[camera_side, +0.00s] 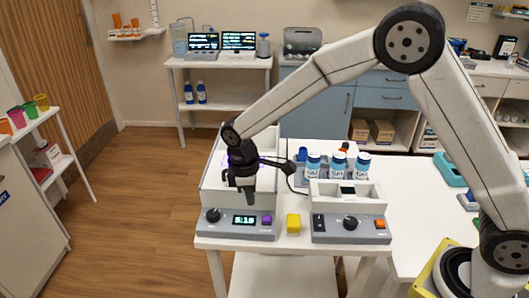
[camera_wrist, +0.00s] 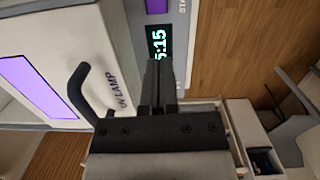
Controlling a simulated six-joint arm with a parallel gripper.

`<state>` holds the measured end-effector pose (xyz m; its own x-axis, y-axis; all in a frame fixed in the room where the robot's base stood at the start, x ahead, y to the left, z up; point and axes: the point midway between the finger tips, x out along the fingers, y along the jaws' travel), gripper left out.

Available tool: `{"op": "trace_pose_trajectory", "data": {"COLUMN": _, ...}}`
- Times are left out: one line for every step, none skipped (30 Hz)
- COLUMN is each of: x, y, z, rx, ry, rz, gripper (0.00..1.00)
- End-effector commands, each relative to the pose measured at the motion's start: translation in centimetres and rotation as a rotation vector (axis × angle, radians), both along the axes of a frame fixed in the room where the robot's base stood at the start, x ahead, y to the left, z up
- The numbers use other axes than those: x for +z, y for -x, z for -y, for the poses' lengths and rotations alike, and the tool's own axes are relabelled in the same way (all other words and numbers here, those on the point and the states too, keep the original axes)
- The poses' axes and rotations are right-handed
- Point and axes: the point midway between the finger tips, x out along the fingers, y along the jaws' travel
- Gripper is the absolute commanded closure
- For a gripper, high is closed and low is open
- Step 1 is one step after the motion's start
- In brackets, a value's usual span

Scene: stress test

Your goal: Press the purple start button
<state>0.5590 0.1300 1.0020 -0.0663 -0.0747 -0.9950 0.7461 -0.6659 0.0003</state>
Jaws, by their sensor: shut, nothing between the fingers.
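The purple start button (camera_side: 267,220) is a small square at the right end of the grey front panel (camera_side: 226,232) of a white box-shaped device. It also shows in the wrist view (camera_wrist: 157,6), cut by the top edge, with part of a label beside it. A lit display (camera_side: 245,219) reading 5:15 sits left of the button. My gripper (camera_side: 250,200) points down, shut and empty, above the panel near the display. In the wrist view its fingertips (camera_wrist: 158,64) overlap the display's lower end, apart from the button. Whether they touch the panel cannot be told.
In the wrist view, the white lid marked UV LAMP has a black handle (camera_wrist: 90,88) and a glowing purple window (camera_wrist: 38,85). A yellow block (camera_side: 293,223) stands between this panel and a second device with an orange button (camera_side: 380,224). Blue-labelled bottles (camera_side: 338,164) stand behind.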

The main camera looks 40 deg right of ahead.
Motion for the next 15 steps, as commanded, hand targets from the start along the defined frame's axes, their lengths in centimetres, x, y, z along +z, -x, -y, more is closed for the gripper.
{"op": "trace_pose_trajectory", "data": {"x": 0.7, "y": -0.1, "z": -0.1, "rx": 0.0, "ry": -0.002, "rz": 0.004, "gripper": 1.0}}
{"op": "trace_pose_trajectory", "data": {"x": 1.1, "y": -0.1, "z": -0.1, "rx": 0.0, "ry": -0.002, "rz": 0.004, "gripper": 1.0}}
{"op": "trace_pose_trajectory", "data": {"x": 1.5, "y": -0.2, "z": -0.2, "rx": 0.0, "ry": -0.002, "rz": 0.003, "gripper": 1.0}}
{"op": "trace_pose_trajectory", "data": {"x": 1.8, "y": -0.2, "z": -0.2, "rx": 0.0, "ry": -0.002, "rz": 0.003, "gripper": 1.0}}
{"op": "trace_pose_trajectory", "data": {"x": 2.0, "y": -0.2, "z": -0.2, "rx": 0.0, "ry": -0.001, "rz": 0.003, "gripper": 1.0}}
{"op": "trace_pose_trajectory", "data": {"x": 2.3, "y": -0.2, "z": -0.2, "rx": 0.0, "ry": -0.002, "rz": 0.003, "gripper": 1.0}}
{"op": "trace_pose_trajectory", "data": {"x": 2.5, "y": -0.2, "z": -0.2, "rx": 0.0, "ry": -0.001, "rz": 0.002, "gripper": 1.0}}
{"op": "trace_pose_trajectory", "data": {"x": 2.6, "y": -0.2, "z": -0.2, "rx": 0.0, "ry": -0.001, "rz": 0.002, "gripper": 1.0}}
{"op": "trace_pose_trajectory", "data": {"x": 2.8, "y": -0.2, "z": -0.2, "rx": 0.0, "ry": -0.001, "rz": 0.001, "gripper": 1.0}}
{"op": "trace_pose_trajectory", "data": {"x": 2.8, "y": -0.2, "z": -0.2, "rx": 0.0, "ry": -0.001, "rz": 0.001, "gripper": 1.0}}
{"op": "trace_pose_trajectory", "data": {"x": 2.9, "y": -0.2, "z": -0.2, "rx": 0.0, "ry": -0.001, "rz": 0.001, "gripper": 1.0}}
{"op": "trace_pose_trajectory", "data": {"x": 2.9, "y": -0.2, "z": -0.3, "rx": 0.0, "ry": -0.001, "rz": 0.001, "gripper": 1.0}}
{"op": "trace_pose_trajectory", "data": {"x": 2.9, "y": -0.2, "z": -0.3, "rx": 0.0, "ry": -0.001, "rz": 0.001, "gripper": 1.0}}
{"op": "trace_pose_trajectory", "data": {"x": 2.9, "y": -0.2, "z": -0.3, "rx": 0.0, "ry": -0.001, "rz": 0.001, "gripper": 1.0}}
{"op": "trace_pose_trajectory", "data": {"x": 2.9, "y": -0.2, "z": -0.3, "rx": 0.0, "ry": -0.001, "rz": 0.001, "gripper": 1.0}}
